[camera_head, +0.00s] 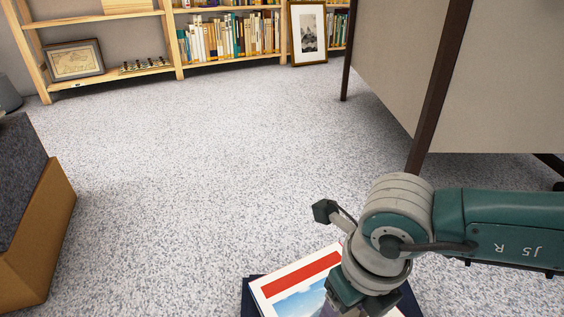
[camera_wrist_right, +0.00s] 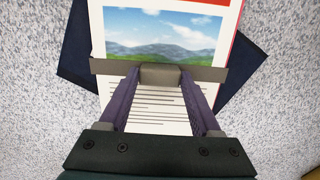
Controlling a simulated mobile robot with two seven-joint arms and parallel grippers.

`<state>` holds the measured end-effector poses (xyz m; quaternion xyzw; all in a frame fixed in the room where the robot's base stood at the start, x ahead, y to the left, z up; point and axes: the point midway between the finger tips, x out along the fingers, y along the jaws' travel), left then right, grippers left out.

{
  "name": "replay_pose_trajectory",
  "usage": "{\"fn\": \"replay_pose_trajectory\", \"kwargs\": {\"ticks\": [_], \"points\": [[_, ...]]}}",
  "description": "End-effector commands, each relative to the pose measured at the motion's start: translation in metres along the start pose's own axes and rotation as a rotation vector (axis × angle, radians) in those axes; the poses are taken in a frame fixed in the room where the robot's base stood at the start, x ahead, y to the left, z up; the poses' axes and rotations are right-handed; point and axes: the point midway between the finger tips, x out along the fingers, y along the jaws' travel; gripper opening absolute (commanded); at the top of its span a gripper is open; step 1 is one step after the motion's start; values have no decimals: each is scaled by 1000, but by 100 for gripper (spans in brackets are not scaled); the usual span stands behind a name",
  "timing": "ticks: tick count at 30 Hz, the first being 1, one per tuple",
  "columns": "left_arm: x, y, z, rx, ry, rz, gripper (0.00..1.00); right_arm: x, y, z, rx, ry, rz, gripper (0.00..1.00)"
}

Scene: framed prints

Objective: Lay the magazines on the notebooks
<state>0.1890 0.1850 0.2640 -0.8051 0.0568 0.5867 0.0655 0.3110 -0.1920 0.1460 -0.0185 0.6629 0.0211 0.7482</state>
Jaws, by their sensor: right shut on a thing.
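A white magazine (camera_head: 293,284) with a red band and a landscape picture is at the bottom of the head view. In the right wrist view the magazine (camera_wrist_right: 150,35) shows its picture and lines of text. A dark blue notebook (camera_head: 248,296) is under it, turned at an angle; its corners stick out on both sides in the wrist view (camera_wrist_right: 76,50). My right gripper (camera_wrist_right: 160,75) is shut on the magazine, over its printed face. Whether the magazine touches the notebook is unclear. My left gripper is out of view. No other magazine or notebook shows.
Speckled carpet (camera_head: 200,170) is open across the middle. A brown and grey piece of furniture (camera_head: 40,230) stands at left. A panel with dark legs (camera_head: 440,90) stands at right. Shelves with books (camera_head: 230,38) and a framed print (camera_head: 308,33) are at the back.

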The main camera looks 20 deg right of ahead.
Motion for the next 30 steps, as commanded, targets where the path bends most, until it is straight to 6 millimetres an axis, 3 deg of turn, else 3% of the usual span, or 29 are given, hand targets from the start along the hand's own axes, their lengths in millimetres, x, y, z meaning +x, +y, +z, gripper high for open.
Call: {"fn": "replay_pose_trajectory", "kwargs": {"ticks": [1, 2, 9, 20, 30], "points": [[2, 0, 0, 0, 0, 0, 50, 2, 0, 1, 0, -2, 1, 0], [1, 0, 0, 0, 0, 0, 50, 2, 0, 0, 0, 0, 0, 67], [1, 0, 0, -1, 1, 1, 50, 2, 0, 0, -1, 1, 0, 94], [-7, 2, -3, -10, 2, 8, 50, -8, 0, 1, -1, 0, 0, 95], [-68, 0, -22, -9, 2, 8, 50, -76, 0, 2, -1, 0, -1, 95]]}}
